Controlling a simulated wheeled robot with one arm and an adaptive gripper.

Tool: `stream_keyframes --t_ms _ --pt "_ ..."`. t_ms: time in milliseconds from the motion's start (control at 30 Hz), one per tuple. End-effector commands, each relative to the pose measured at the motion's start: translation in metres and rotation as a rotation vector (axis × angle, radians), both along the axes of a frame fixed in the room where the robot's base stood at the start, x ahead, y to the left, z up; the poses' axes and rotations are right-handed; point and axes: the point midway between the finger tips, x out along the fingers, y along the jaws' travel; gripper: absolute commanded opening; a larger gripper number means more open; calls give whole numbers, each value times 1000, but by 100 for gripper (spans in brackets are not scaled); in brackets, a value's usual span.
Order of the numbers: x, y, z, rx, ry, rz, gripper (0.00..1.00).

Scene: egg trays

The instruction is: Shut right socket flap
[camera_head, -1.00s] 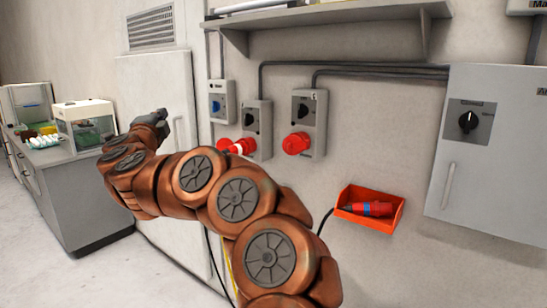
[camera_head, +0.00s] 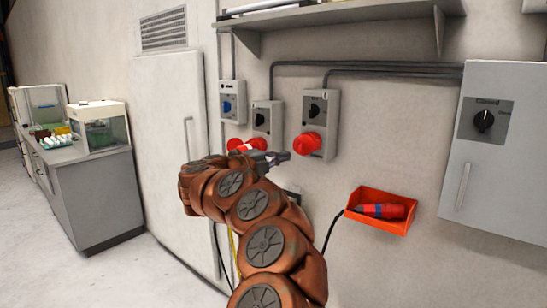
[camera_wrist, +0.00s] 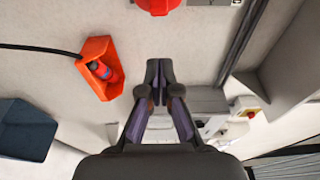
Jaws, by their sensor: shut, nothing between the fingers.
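The right socket box is a grey unit (camera_head: 318,112) on the wall with a black rotary switch. Its red round socket and flap (camera_head: 307,143) stick out at the lower front; I cannot tell the flap's angle. The red part also shows cut off at the top edge of the wrist view (camera_wrist: 158,5). My gripper (camera_head: 284,157) is shut and empty. In the head view its tips appear just left of and slightly below the red flap. In the wrist view the fingertips (camera_wrist: 159,66) are together, apart from the red part.
A red plug (camera_head: 247,145) with a white ring is at the middle socket box (camera_head: 267,116). An orange bin (camera_head: 398,223) with a red connector (camera_head: 383,211) hangs lower right. A grey cabinet (camera_head: 480,205) and shelf (camera_head: 350,22) are nearby.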

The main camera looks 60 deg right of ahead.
Motion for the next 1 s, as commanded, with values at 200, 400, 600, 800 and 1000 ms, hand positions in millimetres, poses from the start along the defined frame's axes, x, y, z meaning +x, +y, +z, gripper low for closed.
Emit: stream_keyframes --t_ms 200,400,600,800,1000 --pt "-16 -37 2 -1 1 -1 0" --pt "-14 -57 1 0 2 2 0" --pt "-9 -71 1 -1 3 -1 0" --pt "-5 -79 1 0 1 4 0" --pt "-4 -82 1 -1 -1 4 0"
